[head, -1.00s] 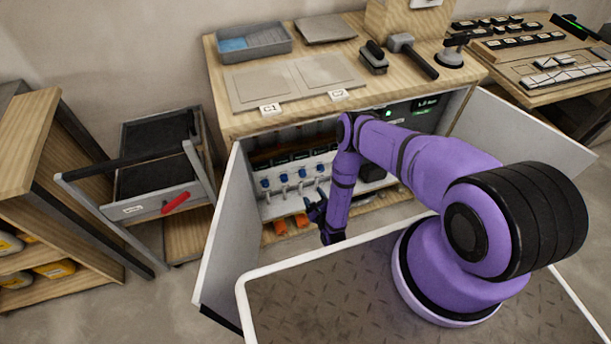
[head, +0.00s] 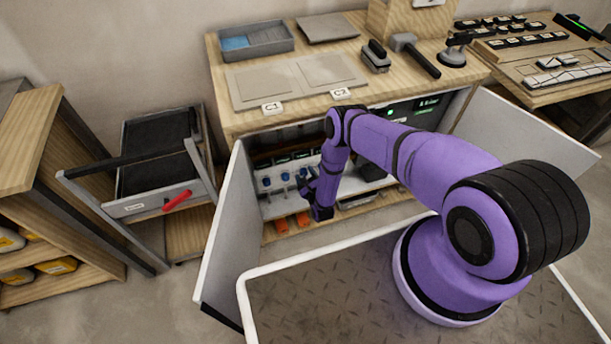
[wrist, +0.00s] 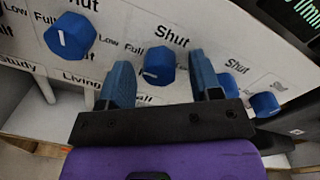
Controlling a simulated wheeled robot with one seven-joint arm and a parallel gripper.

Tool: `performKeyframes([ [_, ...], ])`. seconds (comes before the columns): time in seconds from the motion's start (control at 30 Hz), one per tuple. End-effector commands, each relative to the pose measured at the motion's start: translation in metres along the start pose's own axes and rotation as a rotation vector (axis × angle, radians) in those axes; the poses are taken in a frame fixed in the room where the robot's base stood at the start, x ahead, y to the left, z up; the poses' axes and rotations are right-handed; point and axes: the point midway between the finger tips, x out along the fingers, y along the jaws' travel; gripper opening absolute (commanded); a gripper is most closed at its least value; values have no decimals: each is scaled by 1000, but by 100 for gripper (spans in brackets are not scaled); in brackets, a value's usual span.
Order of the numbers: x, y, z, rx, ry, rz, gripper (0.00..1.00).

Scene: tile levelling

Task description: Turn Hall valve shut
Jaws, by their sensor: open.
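The Hall valve is a blue knob (wrist: 160,62) on a white panel, with "Shut" printed above it and "Full" to its left. Its white mark points left, toward "Full". The label below is partly hidden by my gripper and reads "all". In the wrist view my gripper (wrist: 160,72) is open, one finger on each side of this knob; I cannot tell whether they touch it. In the head view my gripper (head: 306,186) is at the panel inside the open cabinet, and my arm hides part of the row.
The Living knob (wrist: 70,36) is left of my gripper. More blue knobs (wrist: 264,104) sit close to the right. Open cabinet doors stand at left (head: 222,235) and right (head: 520,130). Orange objects (head: 281,223) lie below the panel.

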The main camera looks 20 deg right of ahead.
Motion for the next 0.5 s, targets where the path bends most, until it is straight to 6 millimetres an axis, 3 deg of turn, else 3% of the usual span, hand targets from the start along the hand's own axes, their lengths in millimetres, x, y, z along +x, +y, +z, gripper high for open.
performKeyframes([
  [0.1,0,0,0,0,0,0,56],
  [0.3,0,0,0,0,0,0,10],
  [0.5,0,0,0,-5,0,0,9],
])
